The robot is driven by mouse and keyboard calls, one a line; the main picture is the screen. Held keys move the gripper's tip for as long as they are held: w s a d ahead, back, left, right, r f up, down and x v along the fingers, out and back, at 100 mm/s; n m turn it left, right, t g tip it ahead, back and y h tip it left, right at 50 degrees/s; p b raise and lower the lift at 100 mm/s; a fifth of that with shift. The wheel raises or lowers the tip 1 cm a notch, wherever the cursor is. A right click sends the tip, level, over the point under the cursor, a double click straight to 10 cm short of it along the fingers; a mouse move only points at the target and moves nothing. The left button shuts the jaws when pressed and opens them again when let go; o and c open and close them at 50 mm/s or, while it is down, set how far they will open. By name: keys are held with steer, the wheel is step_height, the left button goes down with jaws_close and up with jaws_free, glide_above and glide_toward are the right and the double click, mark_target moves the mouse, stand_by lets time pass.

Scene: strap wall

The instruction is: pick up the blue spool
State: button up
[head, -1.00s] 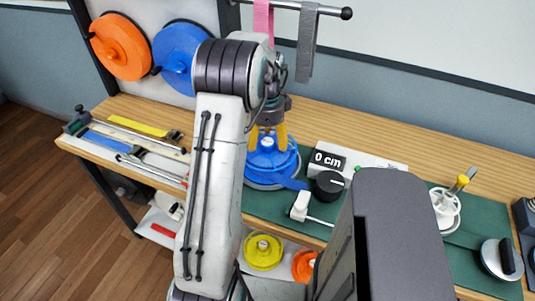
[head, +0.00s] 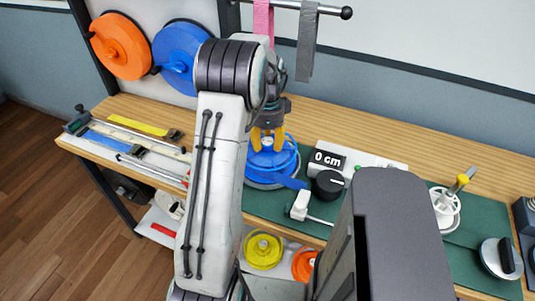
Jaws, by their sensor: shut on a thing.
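A blue spool (head: 268,168) lies flat on the green mat of the workbench, on a grey round base, just below my gripper. My gripper (head: 267,141) points straight down with its yellow fingers on either side of the spool's raised hub, and is shut on it. A blue strap end sticks out at the spool's right. My arm hides part of the spool's left side. A second blue spool (head: 180,50) hangs on the wall panel at the back left.
An orange spool (head: 118,45) hangs at the far left. A box reading "0 cm" (head: 328,158) and a black knob (head: 328,184) stand close right of the gripper. Yellow (head: 263,250) and orange (head: 304,265) spools sit below the bench. Pink and grey straps hang from a rail above.

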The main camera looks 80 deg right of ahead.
steer(key=shift+c, duration=1.8)
steer(key=shift+r, duration=0.1)
